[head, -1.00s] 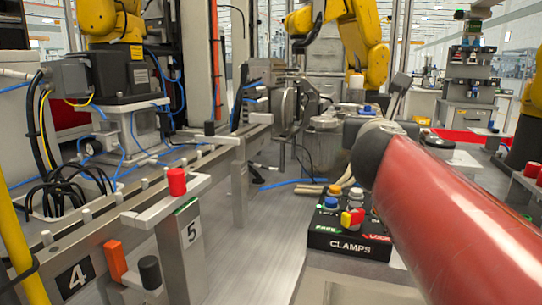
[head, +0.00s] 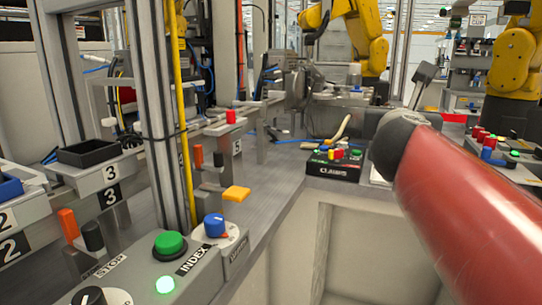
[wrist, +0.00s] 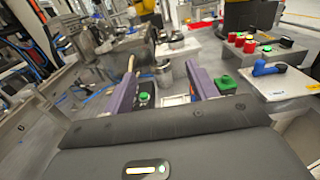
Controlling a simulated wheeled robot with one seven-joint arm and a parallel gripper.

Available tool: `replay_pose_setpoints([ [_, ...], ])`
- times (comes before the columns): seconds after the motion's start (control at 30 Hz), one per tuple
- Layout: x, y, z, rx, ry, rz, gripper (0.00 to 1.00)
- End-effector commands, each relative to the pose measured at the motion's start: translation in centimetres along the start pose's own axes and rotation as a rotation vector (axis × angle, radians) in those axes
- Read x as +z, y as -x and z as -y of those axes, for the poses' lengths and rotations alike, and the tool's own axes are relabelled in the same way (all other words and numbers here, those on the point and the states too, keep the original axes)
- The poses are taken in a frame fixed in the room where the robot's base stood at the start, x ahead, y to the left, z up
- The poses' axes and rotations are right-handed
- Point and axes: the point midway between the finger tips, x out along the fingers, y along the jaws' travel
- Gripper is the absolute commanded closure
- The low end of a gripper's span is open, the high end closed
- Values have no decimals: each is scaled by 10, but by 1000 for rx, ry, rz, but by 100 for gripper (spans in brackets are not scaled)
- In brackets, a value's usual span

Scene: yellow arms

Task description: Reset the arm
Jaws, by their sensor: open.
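My arm is a thick red link (head: 470,210) with a dark joint at its end, crossing the right half of the head view. My gripper (wrist: 170,85) shows in the wrist view as two purple-sided fingers, wide apart. The gripper itself is hidden in the head view.
A black button box (head: 334,160) stands on the bench ahead. A control panel with a green button (head: 170,243) and a blue knob (head: 214,225) is near left. A yellow post (head: 183,120) rises at left.

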Motion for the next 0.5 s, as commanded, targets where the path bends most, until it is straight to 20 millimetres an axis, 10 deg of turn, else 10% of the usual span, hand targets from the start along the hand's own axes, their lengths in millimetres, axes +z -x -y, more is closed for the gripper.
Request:
replay_pose_setpoints([
  [0.5, -15, 27, -37, 198, 526, 80, 42],
])
